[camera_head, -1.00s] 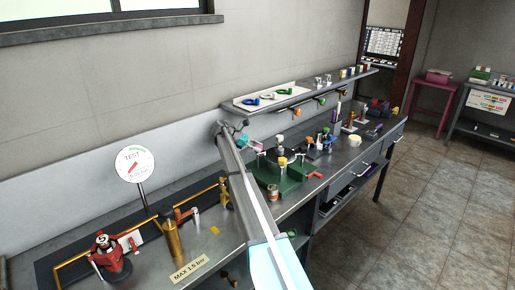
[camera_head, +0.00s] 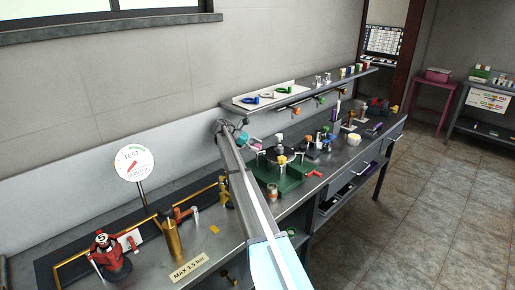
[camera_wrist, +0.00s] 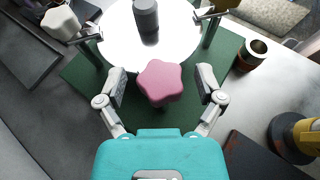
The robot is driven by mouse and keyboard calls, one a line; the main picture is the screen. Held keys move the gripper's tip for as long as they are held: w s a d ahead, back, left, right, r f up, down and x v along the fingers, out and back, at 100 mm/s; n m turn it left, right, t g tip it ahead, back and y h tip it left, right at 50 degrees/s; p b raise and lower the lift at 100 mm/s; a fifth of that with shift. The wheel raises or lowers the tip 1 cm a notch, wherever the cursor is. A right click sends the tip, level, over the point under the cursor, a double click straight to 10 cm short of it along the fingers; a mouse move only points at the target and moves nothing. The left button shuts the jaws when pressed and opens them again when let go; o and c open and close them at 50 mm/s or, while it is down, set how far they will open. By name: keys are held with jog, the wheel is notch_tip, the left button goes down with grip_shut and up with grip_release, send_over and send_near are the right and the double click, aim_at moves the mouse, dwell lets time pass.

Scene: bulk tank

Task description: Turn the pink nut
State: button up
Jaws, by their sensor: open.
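The pink nut (camera_wrist: 160,82) is a rounded, star-shaped knob in the middle of the wrist view. It stands at the near edge of a round, shiny white lid on a green base. My gripper (camera_wrist: 162,86) is open, with one grey finger on each side of the nut. A gap shows between each fingertip and the nut. The lower part of the nut is hidden from above. In the head view, my gripper (camera_head: 247,140) is small, above the back left of the green base (camera_head: 290,180); the nut is hard to make out there.
A white knob (camera_wrist: 60,22) and a brass-coloured one (camera_wrist: 212,10) sit around the lid (camera_wrist: 125,45). A copper-rimmed cup (camera_wrist: 252,54) and a yellow-and-black part (camera_wrist: 296,136) stand to the right. A shelf (camera_head: 300,92) runs behind the bench. A test gauge (camera_head: 134,162) stands left.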

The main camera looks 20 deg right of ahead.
jog(key=shift+s+n+t, duration=0.1)
jog(key=shift+n+t, duration=0.2)
jog(key=shift+n, duration=0.1)
